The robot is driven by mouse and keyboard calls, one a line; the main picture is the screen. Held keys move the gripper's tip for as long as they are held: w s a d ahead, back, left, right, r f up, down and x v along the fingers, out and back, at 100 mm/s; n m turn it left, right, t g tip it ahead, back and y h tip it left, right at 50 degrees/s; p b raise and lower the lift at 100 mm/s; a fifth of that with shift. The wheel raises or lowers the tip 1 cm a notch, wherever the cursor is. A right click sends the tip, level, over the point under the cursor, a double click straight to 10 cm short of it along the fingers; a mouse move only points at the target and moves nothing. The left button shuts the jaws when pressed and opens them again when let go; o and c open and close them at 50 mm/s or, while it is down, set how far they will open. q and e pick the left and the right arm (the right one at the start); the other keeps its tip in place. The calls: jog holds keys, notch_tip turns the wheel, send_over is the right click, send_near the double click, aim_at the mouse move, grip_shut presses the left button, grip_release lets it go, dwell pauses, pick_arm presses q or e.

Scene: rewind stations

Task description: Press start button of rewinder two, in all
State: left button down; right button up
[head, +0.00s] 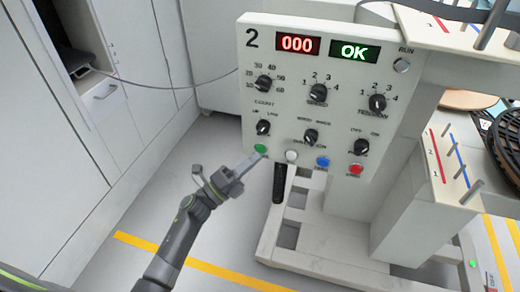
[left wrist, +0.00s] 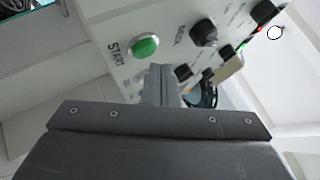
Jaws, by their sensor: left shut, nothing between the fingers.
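The control panel (head: 330,110) of rewinder two has a "2" at its top left. Its displays read a red "000" (head: 297,44) and a green "OK" (head: 354,52). The green start button (head: 260,148) is at the panel's lower left. It also shows in the left wrist view (left wrist: 144,47), beside the word START. My left gripper (head: 253,160) is shut and empty, its tips just below the green button. In the left wrist view the closed fingers (left wrist: 161,75) appear below the button; I cannot tell whether they touch the panel. My right gripper is not in view.
White (head: 291,156), blue (head: 322,162) and red (head: 356,168) buttons sit right of the green one, with several black knobs above. A black handle (head: 279,184) hangs below the panel. White cabinets (head: 60,150) stand at left. Grey floor with a yellow line (head: 200,266) is clear.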

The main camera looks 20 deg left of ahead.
pick_arm(q)
jog(key=shift+w, duration=0.45)
dwell(0.3)
